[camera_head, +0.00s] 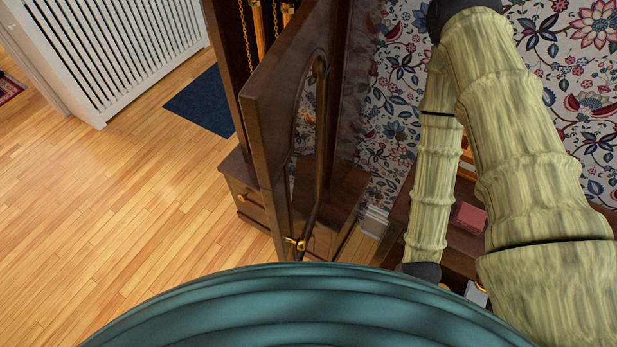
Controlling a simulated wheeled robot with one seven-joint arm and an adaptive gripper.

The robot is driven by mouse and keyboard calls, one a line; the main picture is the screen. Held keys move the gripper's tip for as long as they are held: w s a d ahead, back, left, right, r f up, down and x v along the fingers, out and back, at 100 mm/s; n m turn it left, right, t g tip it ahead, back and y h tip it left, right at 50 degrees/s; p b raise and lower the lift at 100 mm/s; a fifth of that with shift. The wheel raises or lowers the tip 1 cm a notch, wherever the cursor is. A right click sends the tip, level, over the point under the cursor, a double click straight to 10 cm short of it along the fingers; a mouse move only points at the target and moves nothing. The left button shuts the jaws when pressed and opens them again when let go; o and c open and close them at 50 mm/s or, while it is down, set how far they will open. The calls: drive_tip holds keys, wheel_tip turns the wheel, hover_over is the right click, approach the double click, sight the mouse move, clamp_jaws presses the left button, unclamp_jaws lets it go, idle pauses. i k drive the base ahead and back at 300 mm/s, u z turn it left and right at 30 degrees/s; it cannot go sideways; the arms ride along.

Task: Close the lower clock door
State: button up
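The tall clock (236,60) is a dark wooden case near the top middle of the head view. Its lower door (262,130) stands open, swung out towards me and seen nearly edge-on. The door has a curved opening in its frame. Brass chains and weights (258,28) show inside the open case. A small brass fitting (298,243) shows near the door's lower end; I cannot tell exactly what it is fixed to. My gripper is not in view. My arm comes down on the right, clear of the door in the picture, and its lower part is hidden.
The clock's base (255,205) juts out below the door. A wooden table or cabinet (455,240) with a reddish box (468,217) stands at right by the flowered wall (400,110). A white slatted cover (110,50) and blue mat (205,102) lie left. The wooden floor (130,200) is clear.

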sight(284, 103)
drive_tip(key=u, duration=0.15)
drive_tip(key=k, duration=1.7)
drive_tip(key=z, duration=0.5)
drive_tip(key=i, duration=0.5)
